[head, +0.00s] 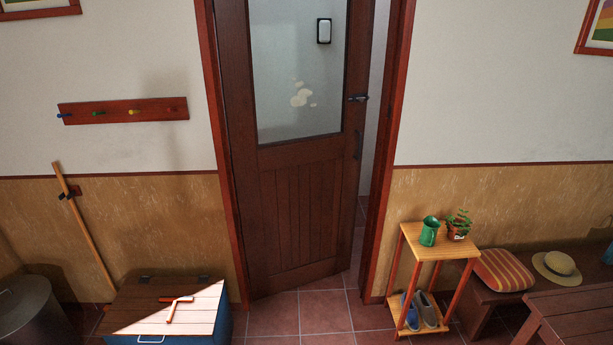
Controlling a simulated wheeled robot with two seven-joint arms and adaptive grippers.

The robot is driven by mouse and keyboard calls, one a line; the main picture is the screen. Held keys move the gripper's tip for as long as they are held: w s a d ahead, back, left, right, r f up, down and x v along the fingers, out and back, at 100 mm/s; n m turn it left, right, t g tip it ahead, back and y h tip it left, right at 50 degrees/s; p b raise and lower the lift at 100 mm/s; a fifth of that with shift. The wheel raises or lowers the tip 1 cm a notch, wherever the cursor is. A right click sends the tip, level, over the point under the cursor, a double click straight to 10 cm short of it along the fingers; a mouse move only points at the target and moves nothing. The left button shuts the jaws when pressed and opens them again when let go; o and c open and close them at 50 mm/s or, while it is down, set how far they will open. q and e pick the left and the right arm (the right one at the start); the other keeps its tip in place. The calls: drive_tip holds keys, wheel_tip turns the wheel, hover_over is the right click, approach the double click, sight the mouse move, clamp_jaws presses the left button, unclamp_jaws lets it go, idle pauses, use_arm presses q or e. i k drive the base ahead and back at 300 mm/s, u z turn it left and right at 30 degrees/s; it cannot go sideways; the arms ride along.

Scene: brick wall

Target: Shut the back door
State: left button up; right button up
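The back door (310,205) is dark brown wood with a glass pane (298,65) in its upper half. It stands ajar, with a gap (375,140) along its right edge through which a pale wall and tiled floor show. A dark lever handle (357,98) sits near the right edge, with a pull (358,145) below it. The red-brown frame (388,150) surrounds the doorway. Neither of my grippers shows in the head view.
A small wooden stand (425,245) with a green jug (429,231), potted plant (458,225) and shoes is right of the doorway. A chest (175,305) and metal bin (28,310) stand left. A bench (480,285) is right. Tiled floor before the door is clear.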

sight(297, 198)
drive_tip(key=z, duration=0.4)
drive_tip(key=i, duration=2.8)
drive_tip(key=u, duration=0.55)
